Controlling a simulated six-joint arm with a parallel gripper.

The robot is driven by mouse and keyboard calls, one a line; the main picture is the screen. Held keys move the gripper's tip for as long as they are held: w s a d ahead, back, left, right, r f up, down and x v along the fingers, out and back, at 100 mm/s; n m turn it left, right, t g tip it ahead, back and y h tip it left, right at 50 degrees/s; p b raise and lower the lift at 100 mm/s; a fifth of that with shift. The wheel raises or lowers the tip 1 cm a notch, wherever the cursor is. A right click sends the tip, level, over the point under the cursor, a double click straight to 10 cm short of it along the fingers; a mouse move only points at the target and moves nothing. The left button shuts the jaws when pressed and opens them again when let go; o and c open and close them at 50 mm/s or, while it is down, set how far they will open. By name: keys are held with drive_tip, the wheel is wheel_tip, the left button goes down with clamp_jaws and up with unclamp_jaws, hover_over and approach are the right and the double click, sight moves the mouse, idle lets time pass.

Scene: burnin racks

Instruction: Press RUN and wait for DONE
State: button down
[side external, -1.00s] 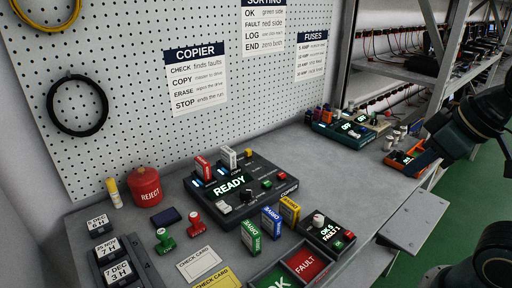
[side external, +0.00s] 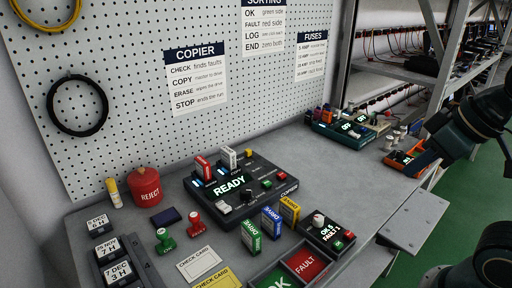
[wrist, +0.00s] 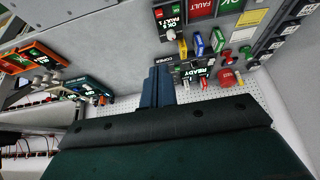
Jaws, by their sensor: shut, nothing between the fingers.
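The copier (side external: 262,203) is a dark box on the grey bench, with READY in white on its display (side external: 230,186). A red drive (side external: 203,166) and a white drive (side external: 228,157) stand upright in its back. Its top has a green button (side external: 267,185), a red button (side external: 281,177), a white switch (side external: 225,208) and a dark knob (side external: 246,195). The button labels are too small to read, so I cannot tell which is RUN. The copier also shows upside down in the wrist view (wrist: 185,66). My gripper (wrist: 158,72) is shut and empty, well apart from the copier.
Blue, green and yellow drives (side external: 271,222) stand in front of the copier. A counter box (side external: 326,233) reads OK 5, FAULT 1. OK and FAULT trays (side external: 262,272) lie at the front. A red REJECT can (side external: 146,187) stands left. A teal box (side external: 345,136) sits far right.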

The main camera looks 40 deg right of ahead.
idle(0.4)
drive_tip(key=m+t+y, duration=0.1)
drive_tip(key=m+t, duration=0.3)
drive_tip(key=m, duration=0.4)
hover_over(267, 184)
wheel_tip(267, 184, down, 10)
drive_tip(key=shift+s+d, duration=0.25)
drive_tip(key=shift+f, duration=0.2)
drive_tip(key=shift+f, duration=4.2)
